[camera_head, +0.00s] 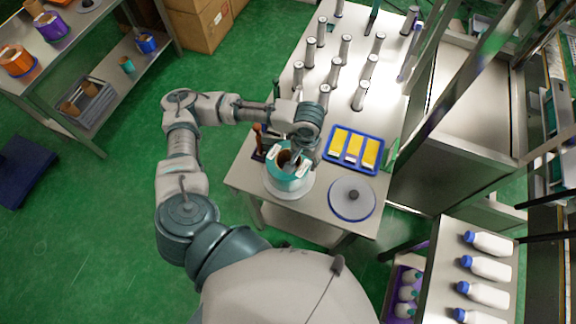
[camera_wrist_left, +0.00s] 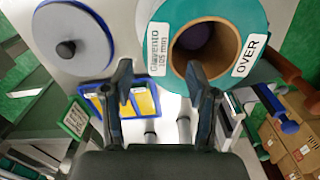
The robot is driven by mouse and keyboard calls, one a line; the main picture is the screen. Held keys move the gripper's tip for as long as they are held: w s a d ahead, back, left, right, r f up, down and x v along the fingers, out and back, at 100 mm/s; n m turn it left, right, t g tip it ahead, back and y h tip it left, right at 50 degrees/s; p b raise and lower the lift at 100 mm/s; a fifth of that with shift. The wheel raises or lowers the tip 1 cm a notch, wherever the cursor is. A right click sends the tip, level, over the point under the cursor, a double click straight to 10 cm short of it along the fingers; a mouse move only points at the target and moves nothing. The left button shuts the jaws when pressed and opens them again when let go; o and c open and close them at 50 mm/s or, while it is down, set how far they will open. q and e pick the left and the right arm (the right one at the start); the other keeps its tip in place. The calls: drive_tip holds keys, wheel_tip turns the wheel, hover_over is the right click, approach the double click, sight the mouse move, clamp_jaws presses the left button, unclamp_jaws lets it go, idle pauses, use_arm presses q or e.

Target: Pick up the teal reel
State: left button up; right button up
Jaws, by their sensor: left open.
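The teal reel (camera_head: 287,183) stands upright on a pale round base (camera_head: 303,192) near the front of the metal table. It has white labels on top and a brown core. My left gripper (camera_head: 296,158) is open right at the reel's top. In the left wrist view, the teal reel (camera_wrist_left: 257,14) fills the top right, its core open toward me. There my left gripper (camera_wrist_left: 159,72) has one finger overlapping the lower edge of the core and the other finger left of the reel. I cannot tell whether either finger touches it. My right gripper is out of view.
A blue tray with yellow blocks (camera_head: 371,153) and a grey disc with a knob (camera_head: 351,199) lie right of the reel. Several upright grey posts (camera_head: 335,70) stand farther back on the table.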

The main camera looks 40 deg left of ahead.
sight(303, 167)
use_arm(q)
drive_tip(key=f, duration=0.4)
drive_tip(key=shift+s+d+f, duration=0.2)
drive_tip(key=shift+s+f, duration=0.05)
drive_tip(key=shift+s, duration=0.05)
drive_tip(key=shift+a+f+b, duration=0.1)
drive_tip(key=shift+f+b, duration=0.2)
drive_tip(key=shift+f, duration=0.1)
drive_tip(key=shift+a, duration=0.1)
drive_tip(key=c, duration=0.4)
clamp_jaws()
drive_tip(key=shift+r, duration=0.1)
